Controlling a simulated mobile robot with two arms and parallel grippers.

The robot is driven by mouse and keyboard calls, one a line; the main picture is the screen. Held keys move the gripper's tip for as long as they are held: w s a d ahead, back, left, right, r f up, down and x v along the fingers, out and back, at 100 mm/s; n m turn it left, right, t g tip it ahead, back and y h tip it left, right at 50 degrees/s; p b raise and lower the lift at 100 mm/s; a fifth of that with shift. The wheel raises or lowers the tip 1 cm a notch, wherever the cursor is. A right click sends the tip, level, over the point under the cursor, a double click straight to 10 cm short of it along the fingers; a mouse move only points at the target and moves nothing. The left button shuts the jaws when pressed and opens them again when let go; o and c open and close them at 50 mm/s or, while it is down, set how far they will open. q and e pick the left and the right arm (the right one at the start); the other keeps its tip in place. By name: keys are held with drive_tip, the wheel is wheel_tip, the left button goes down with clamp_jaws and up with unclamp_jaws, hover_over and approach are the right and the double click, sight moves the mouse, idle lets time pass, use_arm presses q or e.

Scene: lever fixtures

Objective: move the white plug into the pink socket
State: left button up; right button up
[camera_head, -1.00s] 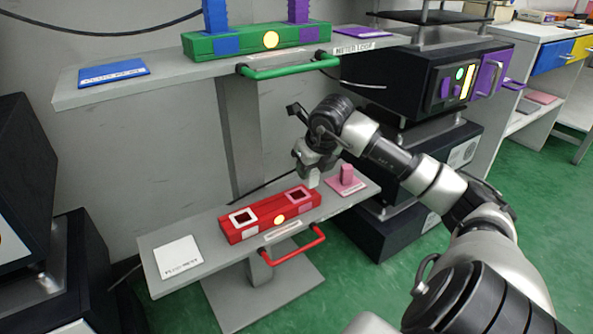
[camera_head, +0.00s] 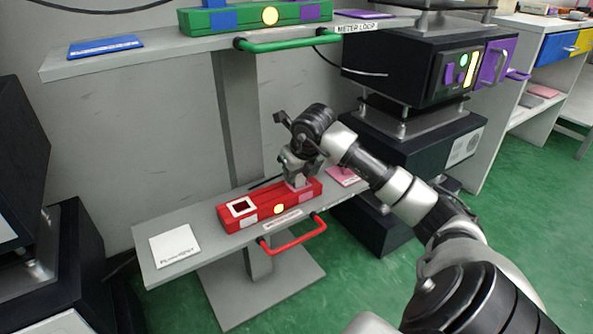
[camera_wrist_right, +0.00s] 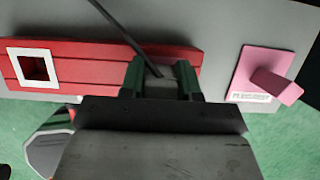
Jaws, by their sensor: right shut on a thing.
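The red block (camera_head: 262,207) sits on the lower shelf. Its white-framed socket (camera_head: 242,207) is empty; it also shows in the right wrist view (camera_wrist_right: 34,67). The pink socket at the block's right end is covered by my right gripper; a pink patch (camera_head: 307,197) shows on the block's front. My right gripper (camera_head: 299,178) is shut on the white plug (camera_head: 299,185), directly over that end. The plug looks grey between the green fingertips in the wrist view (camera_wrist_right: 161,88). I cannot tell how deep it sits in the socket. My left gripper is not in view.
A pink plug (camera_wrist_right: 274,84) stands on a pink pad (camera_head: 342,176) right of the block. A white pad (camera_head: 175,244) lies bare on the left. A red handle (camera_head: 293,240) juts from the shelf front. The upper shelf holds a green block (camera_head: 252,17).

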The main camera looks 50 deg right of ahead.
drive_tip(key=shift+f, duration=0.15)
drive_tip(key=o, duration=0.9)
